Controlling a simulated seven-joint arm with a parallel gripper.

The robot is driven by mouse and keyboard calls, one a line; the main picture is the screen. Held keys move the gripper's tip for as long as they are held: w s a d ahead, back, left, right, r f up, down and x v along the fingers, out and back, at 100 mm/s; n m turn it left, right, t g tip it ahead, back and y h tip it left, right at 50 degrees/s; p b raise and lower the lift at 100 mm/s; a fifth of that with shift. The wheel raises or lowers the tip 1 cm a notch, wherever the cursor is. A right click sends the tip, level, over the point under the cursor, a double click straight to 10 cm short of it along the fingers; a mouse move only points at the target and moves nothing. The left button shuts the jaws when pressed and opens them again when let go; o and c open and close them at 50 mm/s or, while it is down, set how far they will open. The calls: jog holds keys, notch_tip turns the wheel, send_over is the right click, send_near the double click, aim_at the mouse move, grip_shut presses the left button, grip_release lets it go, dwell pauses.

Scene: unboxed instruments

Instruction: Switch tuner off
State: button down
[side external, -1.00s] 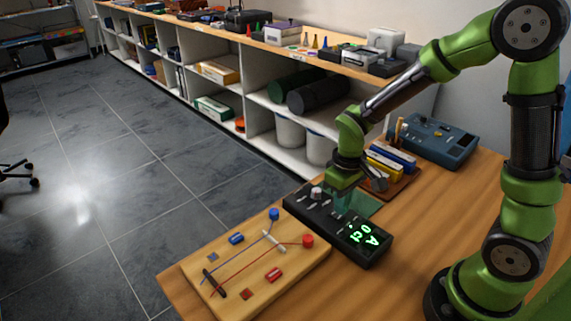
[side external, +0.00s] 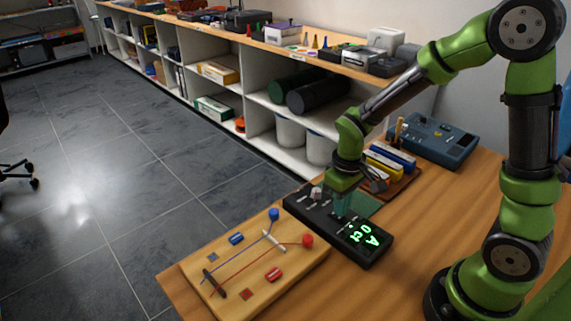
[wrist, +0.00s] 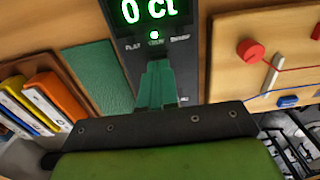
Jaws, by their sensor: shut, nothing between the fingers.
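The tuner (side external: 376,250) is a black box lying on the wooden table, with a lit green display that reads "A" and "0 ct". The display (wrist: 143,10) and a small lit green light below it also show in the wrist view. Labels around "FLAT" and "SHARP" flank that light. A pale knob and small switches sit at the tuner's far end in the side view. My gripper (side external: 340,208) points down over the middle of the tuner, its fingers shut and empty. In the wrist view my gripper (wrist: 157,68) hides the tuner's lower controls.
A wooden board (side external: 310,265) with red and blue pegs and wires lies left of the tuner. A green mat (side external: 362,203), coloured binders (side external: 385,166) and a blue instrument box (side external: 437,138) are behind and right.

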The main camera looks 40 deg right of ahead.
jog(key=shift+f, duration=0.65)
jog(key=shift+r, duration=3.55)
jog(key=shift+s+f, duration=0.1)
jog(key=shift+f, duration=0.05)
jog(key=s+a+r+m+t+y, duration=0.1)
jog(key=s+r+m+t, duration=0.1)
jog(key=r, duration=0.4)
jog(key=s+a+r+m+t+y, duration=0.1)
jog(key=s+r+m+t, duration=0.1)
jog(key=s+r+t, duration=0.3)
notch_tip(320, 180, up, 2)
jog(key=shift+s+a+r, duration=0.2)
jog(key=shift+s+a, duration=0.1)
jog(key=shift+s, duration=0.45)
